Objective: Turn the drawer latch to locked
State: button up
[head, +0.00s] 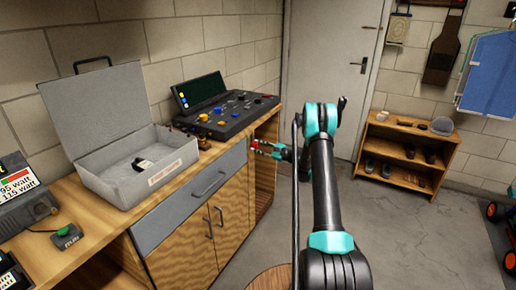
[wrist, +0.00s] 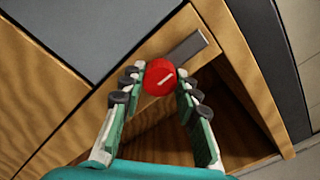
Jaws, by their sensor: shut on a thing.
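The head view shows my gripper (head: 265,147) at the drawer's right end, mostly covering the knob. The drawer looks closed.
An open grey case (head: 120,185) and a control panel (head: 225,117) stand on the workbench. Cabinet doors (head: 205,225) are under the drawer, with an open compartment (head: 266,170) to their right. A low shelf (head: 408,150) stands by the far wall.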

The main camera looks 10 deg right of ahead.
jog(key=shift+c, duration=1.3)
jog(key=shift+n, duration=0.3)
jog(key=n, duration=1.7)
jog(key=shift+f, duration=0.1)
jog(key=shift+n, duration=0.3)
